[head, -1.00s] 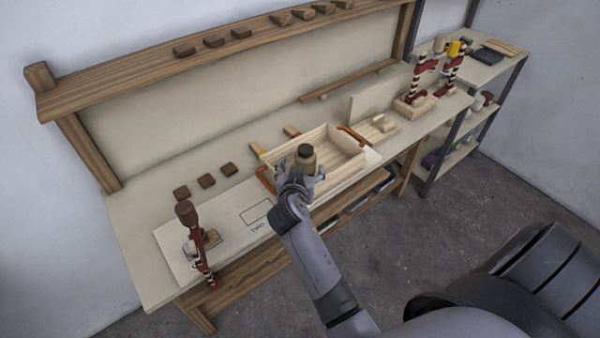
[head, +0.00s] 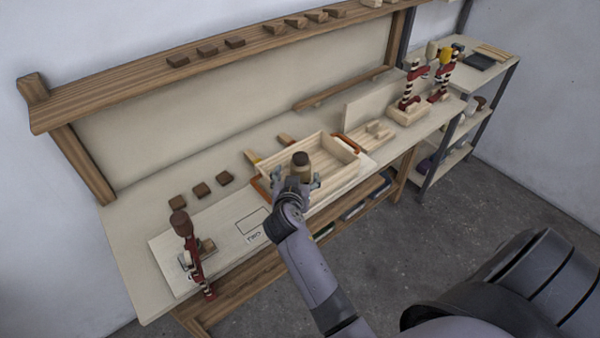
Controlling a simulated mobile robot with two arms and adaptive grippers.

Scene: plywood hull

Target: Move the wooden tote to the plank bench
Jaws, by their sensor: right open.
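The wooden tote (head: 339,178) is a pale open-topped box with orange handles. It sits on the light-topped workbench (head: 130,225), right of centre in the head view. A jar-like piece with a dark cap (head: 301,167) shows upright at its near left part; I cannot tell whether it stands inside the tote. My right gripper (head: 296,178) is open at the tote's near left corner, its fingers spread to either side of the jar in the picture. Contact is unclear. The gripper hides part of the tote's near side. My left gripper is not in view.
Small brown blocks (head: 201,190) lie left of the tote. A raised shelf (head: 120,88) runs along the back. A metal-framed rack (head: 461,120) stands at the right, beside open floor.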

